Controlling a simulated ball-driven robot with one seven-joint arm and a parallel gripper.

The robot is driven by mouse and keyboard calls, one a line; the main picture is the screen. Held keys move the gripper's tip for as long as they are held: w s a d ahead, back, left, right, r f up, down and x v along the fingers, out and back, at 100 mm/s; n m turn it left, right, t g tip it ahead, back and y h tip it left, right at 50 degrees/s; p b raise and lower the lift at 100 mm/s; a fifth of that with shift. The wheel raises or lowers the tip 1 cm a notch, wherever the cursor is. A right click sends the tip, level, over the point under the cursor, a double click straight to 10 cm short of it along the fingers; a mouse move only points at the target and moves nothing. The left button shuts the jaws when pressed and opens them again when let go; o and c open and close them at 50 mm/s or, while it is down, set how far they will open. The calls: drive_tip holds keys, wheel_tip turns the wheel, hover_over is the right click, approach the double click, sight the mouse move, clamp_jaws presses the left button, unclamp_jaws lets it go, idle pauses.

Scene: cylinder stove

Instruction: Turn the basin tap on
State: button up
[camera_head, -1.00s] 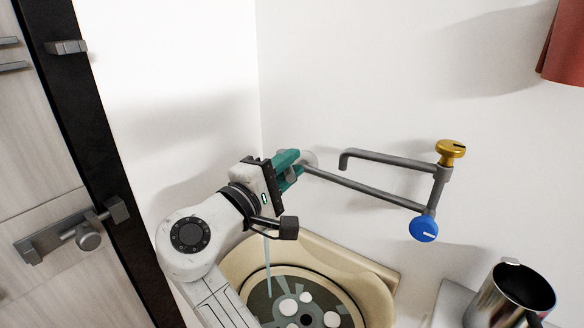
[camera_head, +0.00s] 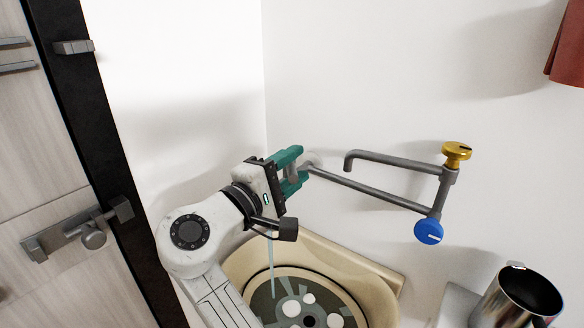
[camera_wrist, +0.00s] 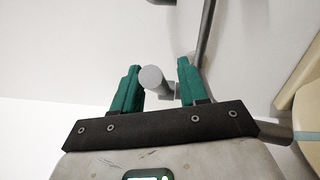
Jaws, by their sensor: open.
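The basin tap's grey round-ended handle (camera_wrist: 152,78) shows between my gripper's fingers in the wrist view. My gripper (camera_head: 299,170) has two green fingers and is open at the wall end of the grey pipe (camera_head: 365,188). The gripper hides most of the tap in the head view. A thin bluish stream of water (camera_head: 271,265) runs down below the gripper into the beige basin (camera_head: 345,262).
A pipe fitting with a yellow knob (camera_head: 456,152) and a blue knob (camera_head: 428,231) juts out at right. A metal mug (camera_head: 520,300) stands at lower right. A door with a handle (camera_head: 75,232) is at left.

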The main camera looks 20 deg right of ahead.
drive_tip(key=shift+a, duration=0.1)
drive_tip(key=v, duration=1)
drive_tip(key=shift+s+a+b, duration=0.25)
drive_tip(key=shift+b, duration=0.15)
